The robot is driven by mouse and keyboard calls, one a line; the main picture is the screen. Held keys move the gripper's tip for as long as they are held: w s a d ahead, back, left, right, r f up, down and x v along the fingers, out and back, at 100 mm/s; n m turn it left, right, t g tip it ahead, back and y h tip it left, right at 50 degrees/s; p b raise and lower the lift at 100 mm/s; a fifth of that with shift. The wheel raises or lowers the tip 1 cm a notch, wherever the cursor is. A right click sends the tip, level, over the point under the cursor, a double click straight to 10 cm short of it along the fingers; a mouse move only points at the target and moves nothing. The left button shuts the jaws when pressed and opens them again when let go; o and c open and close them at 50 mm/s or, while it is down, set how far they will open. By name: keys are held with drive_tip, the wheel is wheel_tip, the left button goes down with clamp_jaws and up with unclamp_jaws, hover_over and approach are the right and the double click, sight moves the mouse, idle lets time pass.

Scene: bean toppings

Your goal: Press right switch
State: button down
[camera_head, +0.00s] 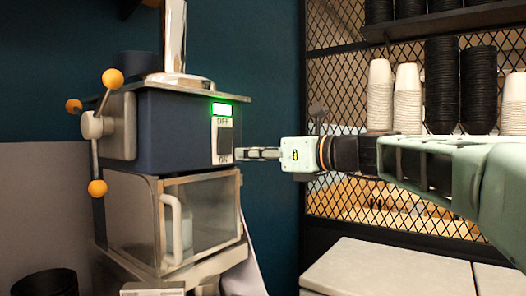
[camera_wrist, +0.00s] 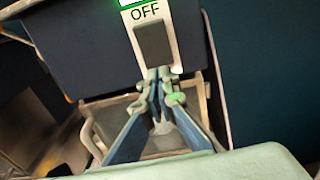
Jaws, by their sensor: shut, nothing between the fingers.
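A dark blue machine (camera_head: 165,132) stands left of centre in the head view. Its front carries a dark rocker switch (camera_head: 225,141) on a white plate, with OFF above it, ON below it and a lit green light (camera_head: 222,110) over the plate. In the wrist view the switch (camera_wrist: 153,43) is just above my fingertips. My gripper (camera_head: 241,154) is shut and empty, with its tips at the lower part of the switch plate. The tips also show in the wrist view (camera_wrist: 158,76), where they cover the ON label. I cannot tell whether they touch the switch.
A clear-walled box with a white handle (camera_head: 172,228) sits under the machine. Orange-knobbed levers (camera_head: 94,128) stick out at its left. A mesh screen (camera_head: 335,90) and shelves with stacked cups (camera_head: 441,85) are at the right. A pale counter (camera_head: 385,270) is at the lower right.

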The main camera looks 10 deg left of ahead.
drive_tip(key=f+b+v, duration=0.1)
drive_tip(key=f+v, duration=0.1)
drive_tip(key=v, duration=0.8)
drive_tip(key=shift+d+b, duration=0.2)
drive_tip(key=shift+b, duration=0.1)
drive_tip(key=shift+s, duration=0.1)
